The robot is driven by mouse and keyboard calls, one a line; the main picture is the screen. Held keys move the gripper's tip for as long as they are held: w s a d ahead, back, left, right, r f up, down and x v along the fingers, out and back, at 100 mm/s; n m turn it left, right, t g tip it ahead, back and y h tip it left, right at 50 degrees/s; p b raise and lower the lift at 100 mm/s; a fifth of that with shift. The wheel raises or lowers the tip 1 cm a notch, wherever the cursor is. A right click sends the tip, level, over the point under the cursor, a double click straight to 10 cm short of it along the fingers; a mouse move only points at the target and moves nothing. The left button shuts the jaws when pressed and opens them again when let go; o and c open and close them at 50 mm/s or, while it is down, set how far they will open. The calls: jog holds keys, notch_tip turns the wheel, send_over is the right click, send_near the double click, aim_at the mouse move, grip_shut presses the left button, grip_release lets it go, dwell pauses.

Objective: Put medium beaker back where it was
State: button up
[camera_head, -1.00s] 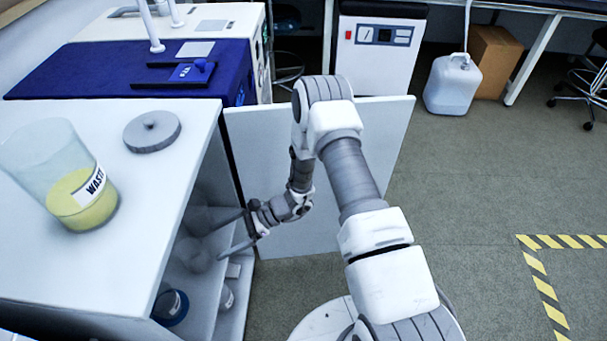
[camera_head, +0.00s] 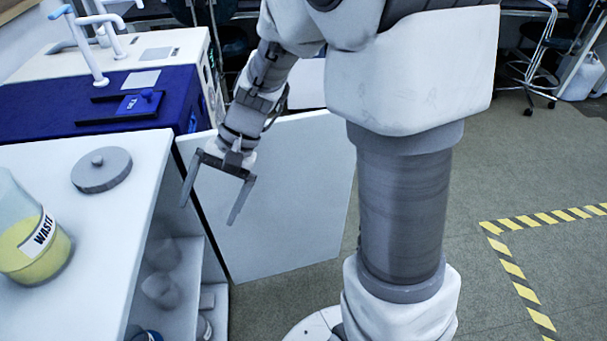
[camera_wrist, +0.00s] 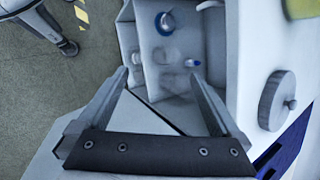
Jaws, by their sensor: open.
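Two clear glass vessels, probably beakers, stand inside the open cabinet, an upper one (camera_head: 163,255) and a lower one (camera_head: 160,290). They are faint, and I cannot tell for sure which is the medium beaker. Clear glass (camera_wrist: 163,54) also shows dimly in the cabinet in the wrist view. My gripper (camera_head: 208,213) is open and empty, outside the cabinet in front of its opening and higher than the glass. In the wrist view its spread fingers (camera_wrist: 158,75) point toward the cabinet, with nothing between them.
The cabinet door (camera_head: 285,195) stands open behind my gripper. A waste beaker (camera_head: 35,250) with yellow liquid and a round grey lid (camera_head: 101,170) are on the counter (camera_head: 85,235). A blue-labelled bottle (camera_wrist: 165,22) and a small bottle (camera_wrist: 192,63) are in the cabinet.

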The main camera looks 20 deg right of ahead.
jog(key=s+d+r+n+t+h, duration=0.5)
jog(key=s+d+r+t+h, duration=0.1)
jog(key=s+d+r, duration=0.5)
jog(key=shift+s+d+r+t, duration=0.3)
jog(key=shift+d+r+t, duration=0.35)
jog(key=shift+d, duration=0.55)
jog(key=shift+r, duration=0.2)
